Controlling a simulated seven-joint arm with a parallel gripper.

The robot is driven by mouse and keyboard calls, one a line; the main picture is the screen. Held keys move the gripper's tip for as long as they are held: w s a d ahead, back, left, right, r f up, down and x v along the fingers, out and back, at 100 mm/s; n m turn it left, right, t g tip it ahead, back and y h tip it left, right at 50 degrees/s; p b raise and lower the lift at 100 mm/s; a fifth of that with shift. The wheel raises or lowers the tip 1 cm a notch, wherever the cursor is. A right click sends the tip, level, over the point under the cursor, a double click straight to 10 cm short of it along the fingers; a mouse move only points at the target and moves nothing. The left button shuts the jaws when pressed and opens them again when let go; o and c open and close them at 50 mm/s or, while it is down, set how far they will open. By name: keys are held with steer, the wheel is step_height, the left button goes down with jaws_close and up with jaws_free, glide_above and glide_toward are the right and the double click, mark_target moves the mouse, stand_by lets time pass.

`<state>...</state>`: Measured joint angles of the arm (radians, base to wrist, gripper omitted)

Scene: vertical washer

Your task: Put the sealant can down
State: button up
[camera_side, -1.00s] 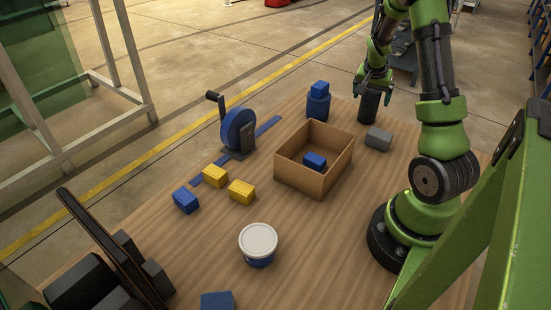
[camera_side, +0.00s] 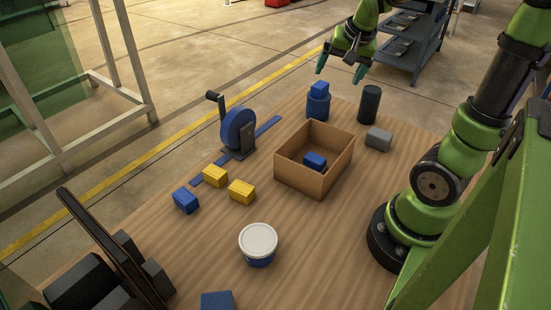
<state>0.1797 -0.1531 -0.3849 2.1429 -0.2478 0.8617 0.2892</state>
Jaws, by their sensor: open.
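A dark upright cylinder, which I take to be the sealant can (camera_side: 369,105), stands on the far right part of the wooden table (camera_side: 330,235), behind a grey block. My gripper (camera_side: 340,69) is open and empty. Its two fingers are spread, above and to the left of the can in the picture and apart from it. Nothing is seen between the fingers.
A cardboard box (camera_side: 300,178) with a blue block (camera_side: 314,160) inside stands mid-table. A grey block (camera_side: 378,138), a blue cylinder (camera_side: 317,106) topped by a blue block, a blue wheel with a crank (camera_side: 238,131), yellow blocks (camera_side: 241,191) and a white-lidded tub (camera_side: 258,242) stand around it.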

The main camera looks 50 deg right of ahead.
steer(key=s+a+r+n+t+y, duration=0.1)
steer(key=s+a+n+y, duration=0.1)
steer(key=a, duration=0.9)
steer(key=s+a+r+n+t+y, duration=0.2)
steer(key=s+a+n, duration=0.2)
steer(key=a, duration=0.7)
steer(key=shift+s+a+r+n, duration=0.15)
steer(key=shift+a+r+n, duration=0.15)
steer(key=shift+n, duration=0.9)
